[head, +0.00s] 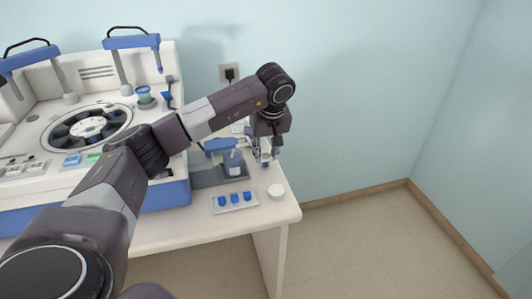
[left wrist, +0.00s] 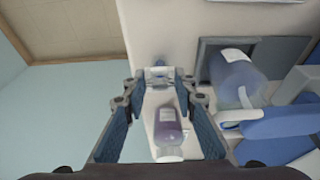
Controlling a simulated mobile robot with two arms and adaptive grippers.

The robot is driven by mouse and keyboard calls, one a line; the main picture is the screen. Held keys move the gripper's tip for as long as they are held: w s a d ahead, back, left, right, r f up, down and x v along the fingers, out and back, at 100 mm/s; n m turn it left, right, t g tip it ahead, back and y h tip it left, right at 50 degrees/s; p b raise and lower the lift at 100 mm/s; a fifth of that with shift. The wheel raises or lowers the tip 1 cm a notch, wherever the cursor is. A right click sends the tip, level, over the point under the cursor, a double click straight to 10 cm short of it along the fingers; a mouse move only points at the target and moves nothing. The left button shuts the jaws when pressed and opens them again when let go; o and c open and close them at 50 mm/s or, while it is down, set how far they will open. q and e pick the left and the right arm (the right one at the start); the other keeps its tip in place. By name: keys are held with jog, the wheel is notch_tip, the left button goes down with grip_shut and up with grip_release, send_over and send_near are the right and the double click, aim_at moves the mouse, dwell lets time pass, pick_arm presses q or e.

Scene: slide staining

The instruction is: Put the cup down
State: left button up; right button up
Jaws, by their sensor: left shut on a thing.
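My left gripper (head: 263,152) is above the right end of the white bench, beside a labelled bottle. In the left wrist view its two fingers (left wrist: 159,76) are shut on a small pale thing with a blue part, which I take to be the cup (left wrist: 158,73). The cup is small and partly covered by the fingertips. I cannot tell whether its base touches the bench. A bottle with purple liquid and a white label (left wrist: 168,122) shows between the fingers, nearer the palm. My right gripper is not in view.
The larger labelled bottle (head: 234,164) stands in a grey and blue holder left of the gripper. A large white and blue machine (head: 102,88) fills the left.

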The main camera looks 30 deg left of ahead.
pick_arm(q)
jog(key=shift+f, duration=0.2)
jog(key=o, duration=0.6)
jog(key=shift+o, duration=0.2)
jog(key=shift+r, duration=0.1)
jog(key=shift+r, duration=0.2)
jog(key=shift+d+r, duration=0.1)
jog(key=shift+r, duration=0.25)
jog(key=b+v, duration=0.1)
jog(key=v, duration=1)
jog(key=shift+s+d, duration=0.1)
jog(key=shift+s, duration=0.1)
